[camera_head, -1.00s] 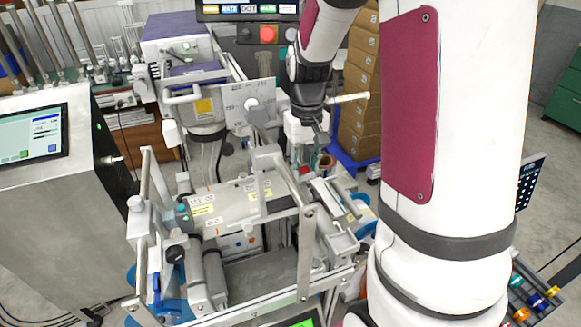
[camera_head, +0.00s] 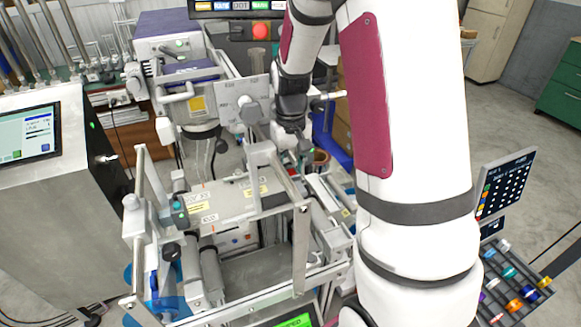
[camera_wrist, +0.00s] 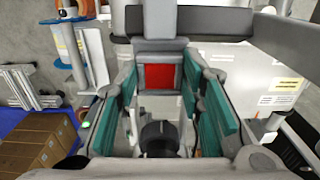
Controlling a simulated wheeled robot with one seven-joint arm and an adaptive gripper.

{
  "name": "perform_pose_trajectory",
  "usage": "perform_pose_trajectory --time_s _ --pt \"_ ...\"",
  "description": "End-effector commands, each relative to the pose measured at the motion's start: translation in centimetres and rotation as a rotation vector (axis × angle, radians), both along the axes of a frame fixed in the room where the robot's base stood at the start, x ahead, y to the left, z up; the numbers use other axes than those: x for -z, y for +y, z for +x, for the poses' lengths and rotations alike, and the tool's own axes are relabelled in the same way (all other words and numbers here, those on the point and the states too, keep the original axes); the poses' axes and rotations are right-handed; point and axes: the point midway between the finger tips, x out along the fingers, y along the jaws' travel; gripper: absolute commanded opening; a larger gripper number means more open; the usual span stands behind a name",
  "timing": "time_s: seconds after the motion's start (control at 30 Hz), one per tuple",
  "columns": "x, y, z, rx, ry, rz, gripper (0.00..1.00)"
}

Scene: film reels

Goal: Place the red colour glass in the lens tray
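The red colour glass (camera_wrist: 158,77) is a red square in a grey surround, in the upper middle of the wrist view. My gripper (camera_wrist: 160,95) has two teal-padded fingers set wide apart, one on each side of the glass. I see no clear contact between the pads and the glass. In the head view my gripper (camera_head: 302,150) is down behind the metal frame machine, partly hidden, and the glass is hidden there. A grey tray (camera_head: 492,290) with coloured pieces is at the lower right of the head view; I cannot tell if it is the lens tray.
The metal frame machine (camera_head: 262,148) with rails and rollers stands close to my gripper. A grey cabinet with a screen (camera_head: 28,133) is at the left. Cardboard boxes (camera_wrist: 42,140) lie on a blue base at the lower left of the wrist view. Open floor shows at the right.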

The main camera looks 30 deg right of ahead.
Motion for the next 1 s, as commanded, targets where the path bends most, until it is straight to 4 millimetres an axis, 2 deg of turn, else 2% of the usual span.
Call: perform_pose_trajectory --time_s 0.03,0.07,0.47,0.57,1.0 --pt "0.0 0.0 0.0 0.0 0.0 0.0 0.48" --pt "0.0 0.0 0.0 0.0 0.0 0.0 0.54" --pt "-0.6 0.0 0.0 0.0 -0.002 0.0 0.54" --pt "-1.8 0.0 0.1 0.0 -0.004 -0.001 0.54" --pt "-10.2 -0.1 0.1 0.0 -0.004 -0.002 0.54"
